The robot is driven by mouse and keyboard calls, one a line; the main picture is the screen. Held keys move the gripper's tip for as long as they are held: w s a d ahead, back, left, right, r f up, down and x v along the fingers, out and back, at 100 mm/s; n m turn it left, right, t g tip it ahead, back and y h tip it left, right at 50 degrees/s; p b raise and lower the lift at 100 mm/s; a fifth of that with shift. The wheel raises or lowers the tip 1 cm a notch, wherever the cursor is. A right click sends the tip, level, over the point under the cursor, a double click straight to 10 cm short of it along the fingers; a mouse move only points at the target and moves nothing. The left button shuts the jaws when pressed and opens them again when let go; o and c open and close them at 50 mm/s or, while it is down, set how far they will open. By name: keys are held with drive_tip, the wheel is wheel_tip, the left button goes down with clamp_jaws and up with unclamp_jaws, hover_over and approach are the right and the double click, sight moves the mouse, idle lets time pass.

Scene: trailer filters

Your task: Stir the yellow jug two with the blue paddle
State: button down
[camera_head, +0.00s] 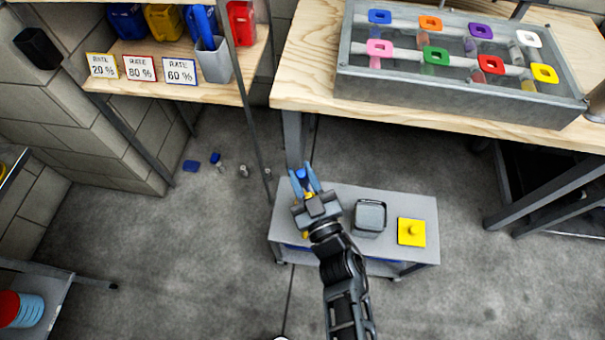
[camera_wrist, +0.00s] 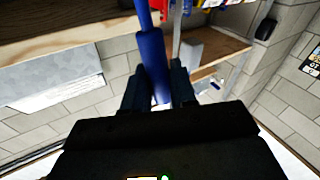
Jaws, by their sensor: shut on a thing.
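My gripper (camera_head: 306,180) is above the left end of a small grey cart and is shut on the blue paddle (camera_head: 302,174). In the wrist view the paddle's blue shaft (camera_wrist: 153,55) stands between the two fingers (camera_wrist: 158,88); its lower end is hidden behind the gripper. A small yellow patch (camera_head: 308,198) shows beside my gripper; what it belongs to is mostly covered. A yellow jug (camera_head: 163,22) stands on the wall shelf between blue ones. I cannot read a number on either. Whether the paddle is inside anything cannot be seen.
The grey cart (camera_head: 330,250) also bears an open grey container (camera_head: 370,217) and a yellow square lid with a knob (camera_head: 411,232). A wooden workbench (camera_head: 310,75) holds a tray (camera_head: 455,92) of coloured-handled pieces. Small blue and grey items lie on the floor at left.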

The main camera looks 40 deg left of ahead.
sight(302, 172)
wheel_tip(302, 172, up, 5)
drive_tip(key=p, duration=0.5)
drive_tip(key=shift+r, duration=0.1)
drive_tip(key=shift+a, duration=0.1)
idle(0.5)
